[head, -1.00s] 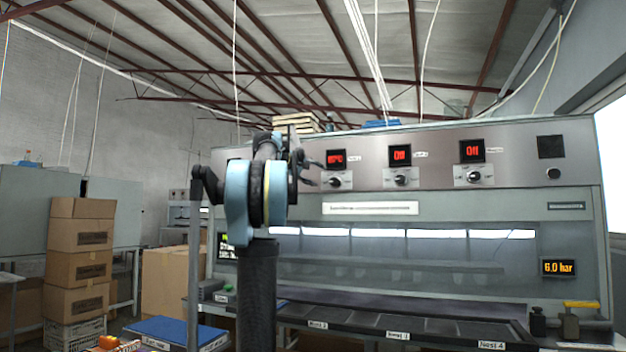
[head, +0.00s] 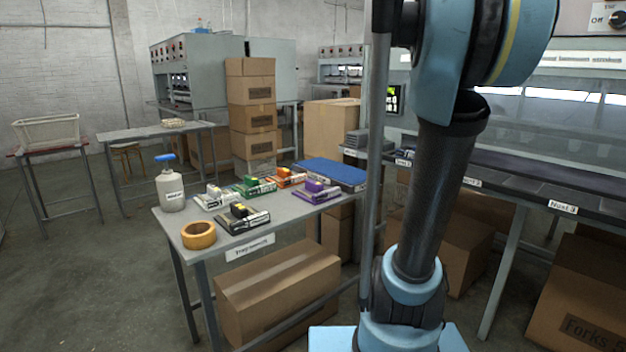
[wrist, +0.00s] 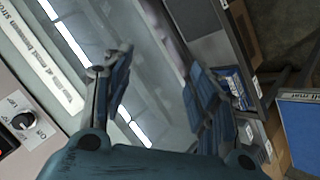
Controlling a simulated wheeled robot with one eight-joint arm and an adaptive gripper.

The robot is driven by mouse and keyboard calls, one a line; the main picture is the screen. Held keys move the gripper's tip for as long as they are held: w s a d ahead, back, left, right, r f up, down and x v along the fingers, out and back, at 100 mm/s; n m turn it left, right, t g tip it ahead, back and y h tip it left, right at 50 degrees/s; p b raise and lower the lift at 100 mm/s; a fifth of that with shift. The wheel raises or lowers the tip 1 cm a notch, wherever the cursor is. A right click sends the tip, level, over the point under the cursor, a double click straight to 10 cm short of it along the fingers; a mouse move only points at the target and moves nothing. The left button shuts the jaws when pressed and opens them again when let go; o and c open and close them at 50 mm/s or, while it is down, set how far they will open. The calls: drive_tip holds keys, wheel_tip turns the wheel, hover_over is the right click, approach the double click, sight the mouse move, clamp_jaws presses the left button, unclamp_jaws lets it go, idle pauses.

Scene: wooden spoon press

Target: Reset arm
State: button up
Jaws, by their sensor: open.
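My gripper (wrist: 160,95) shows in the wrist view with its two fingers spread apart and nothing between them. Behind the fingers is the grey press (wrist: 150,50), with light strips, a control knob (wrist: 22,122) and a dark work surface. In the head view my blue and dark arm stands upright at the right of the picture, in front of the press (head: 560,120). The gripper itself is outside the head view.
Open floor (head: 90,260) lies at the left.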

drive_tip(key=s+a+f+y, duration=0.3)
drive_tip(key=s+a+f, duration=0.5)
drive_tip(key=f, duration=0.6)
drive_tip(key=s+a+f+n+g+y, duration=0.1)
drive_tip(key=s+a+f+y, duration=0.2)
drive_tip(key=s+a+f, duration=0.6)
drive_tip(key=s+a+f+n+g+y, duration=0.1)
drive_tip(key=s+a+f+y, duration=0.2)
drive_tip(key=s+a+f, duration=0.5)
wheel_tip(320, 180, down, 12)
drive_tip(key=shift+s+a+r, duration=0.1)
drive_tip(key=shift+s+a, duration=0.05)
drive_tip(key=shift+s, duration=0.35)
